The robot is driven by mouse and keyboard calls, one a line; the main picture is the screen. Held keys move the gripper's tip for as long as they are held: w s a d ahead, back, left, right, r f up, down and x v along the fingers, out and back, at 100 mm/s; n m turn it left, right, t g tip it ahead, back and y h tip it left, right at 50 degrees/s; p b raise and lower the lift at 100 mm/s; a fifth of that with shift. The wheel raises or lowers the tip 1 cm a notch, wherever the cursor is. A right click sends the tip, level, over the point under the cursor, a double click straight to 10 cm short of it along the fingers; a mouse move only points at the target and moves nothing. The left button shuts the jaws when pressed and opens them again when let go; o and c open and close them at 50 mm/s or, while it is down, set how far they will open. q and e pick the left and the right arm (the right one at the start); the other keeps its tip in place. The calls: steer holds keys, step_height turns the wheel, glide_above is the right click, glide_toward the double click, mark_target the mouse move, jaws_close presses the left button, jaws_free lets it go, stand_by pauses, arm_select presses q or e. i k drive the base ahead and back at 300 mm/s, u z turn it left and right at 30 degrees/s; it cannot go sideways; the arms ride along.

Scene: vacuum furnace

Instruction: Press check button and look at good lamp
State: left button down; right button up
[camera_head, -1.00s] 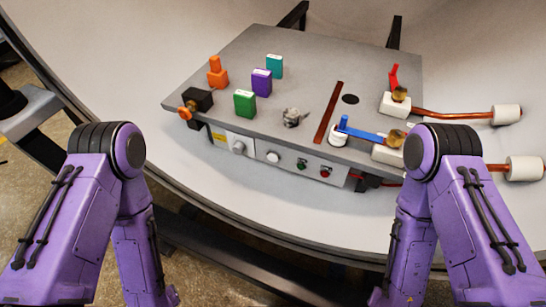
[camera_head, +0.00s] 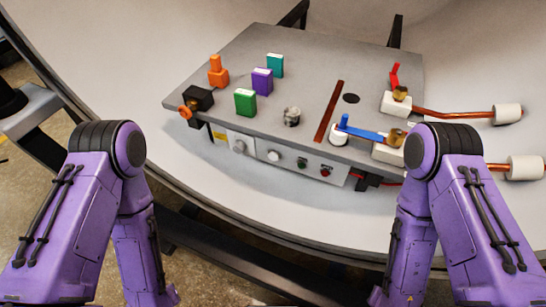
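A control panel (camera_head: 285,160) runs along the front edge of a grey plate. It carries a white round knob or button (camera_head: 239,147), a second white one (camera_head: 273,156), a small green lamp or button (camera_head: 302,163) and a small red one (camera_head: 326,171). I cannot read any labels, so I cannot tell which is the check button or the good lamp. Neither small green nor red part looks clearly lit. My two purple arms stand at the lower left and lower right, and both run down out of the picture. Neither gripper shows.
On the grey plate (camera_head: 320,70) stand orange, green (camera_head: 245,102), purple (camera_head: 262,82) and teal (camera_head: 275,65) pieces. A small grey metal part (camera_head: 291,117) sits near the middle. Red (camera_head: 394,75) and blue (camera_head: 362,134) levers and copper pipes (camera_head: 455,114) are at the right.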

mark_target(273, 156)
steer(key=k, duration=1.3)
steer(key=z, duration=0.75)
steer(key=i, duration=0.95)
steer(key=u, duration=0.15)
